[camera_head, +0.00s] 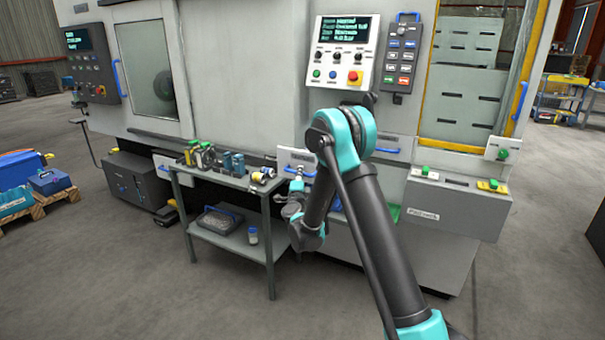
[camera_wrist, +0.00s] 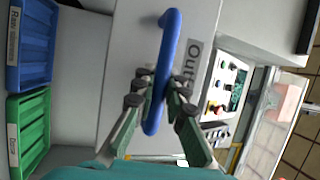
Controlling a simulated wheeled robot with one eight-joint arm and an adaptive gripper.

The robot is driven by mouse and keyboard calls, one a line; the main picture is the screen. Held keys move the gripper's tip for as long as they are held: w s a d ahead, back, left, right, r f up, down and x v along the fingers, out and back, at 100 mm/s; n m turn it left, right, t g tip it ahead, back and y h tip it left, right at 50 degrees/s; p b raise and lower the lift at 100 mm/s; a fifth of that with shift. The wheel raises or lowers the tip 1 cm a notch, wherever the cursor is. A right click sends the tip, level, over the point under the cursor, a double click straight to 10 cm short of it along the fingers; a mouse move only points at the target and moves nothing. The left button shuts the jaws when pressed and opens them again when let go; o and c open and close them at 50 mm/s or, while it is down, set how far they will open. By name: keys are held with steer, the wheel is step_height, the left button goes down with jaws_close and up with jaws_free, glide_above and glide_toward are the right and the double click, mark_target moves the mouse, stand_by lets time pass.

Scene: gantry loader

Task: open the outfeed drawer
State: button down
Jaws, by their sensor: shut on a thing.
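The outfeed drawer has a pale front panel (camera_wrist: 128,45) with a partly hidden label starting "Out" (camera_wrist: 192,62). In the head view its front (camera_head: 297,157) is left of my arm. A blue bar handle (camera_wrist: 171,35) is on the panel; it also shows in the head view (camera_head: 306,173). My gripper (camera_wrist: 161,84) has one finger on each side of the handle and is shut on it near the bar's middle. In the head view my gripper (camera_head: 296,184) is small and partly hidden. I cannot tell whether the drawer stands out from the machine.
A blue bin (camera_wrist: 35,42) and a green bin (camera_wrist: 28,130) are at the left of the wrist view. A grey table (camera_head: 225,180) with tools and parts stands left of my gripper. The control panel (camera_head: 342,52) is above. The floor in front is open.

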steer(key=c, duration=1.8)
jaws_free()
steer(key=s+f, duration=0.1)
steer(key=s, duration=0.6)
steer(key=shift+s+f, duration=0.15)
